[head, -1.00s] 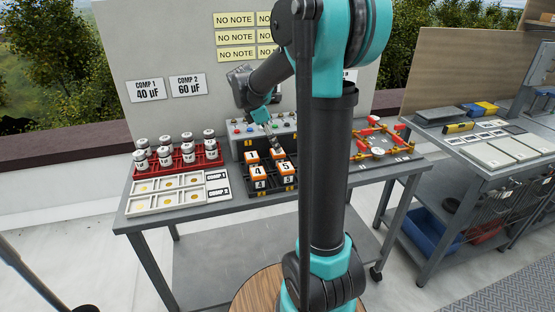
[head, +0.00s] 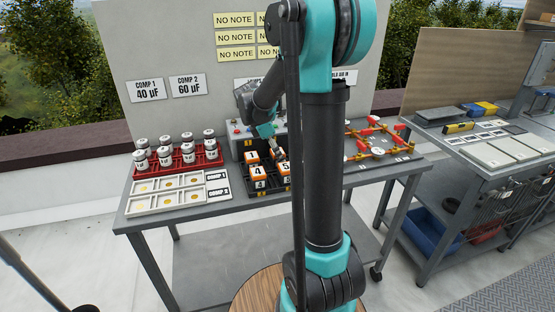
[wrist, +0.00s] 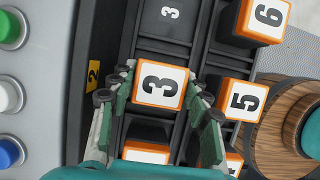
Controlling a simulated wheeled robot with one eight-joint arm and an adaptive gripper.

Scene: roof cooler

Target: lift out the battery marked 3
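The battery marked 3 (wrist: 160,83) is an orange block with a white top, upright in the dark rack (head: 266,190). My gripper (wrist: 161,88) points down at it, with one fingertip close along each side. Whether the fingers press on it is not clear. In the head view my gripper (head: 279,152) is over the back row of the rack, behind battery 5 (head: 285,167), and hides most of battery 3. In the wrist view battery 5 (wrist: 244,99) stands right of battery 3, and an empty slot marked 3 (wrist: 172,14) is above it.
Battery 6 (wrist: 262,18) and battery 4 (head: 258,170) stand close by in the rack. A panel with coloured buttons (wrist: 10,95) borders it. A red rack of white canisters (head: 175,158) and a white tray (head: 165,196) are to the left, a red-yellow frame (head: 378,142) to the right.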

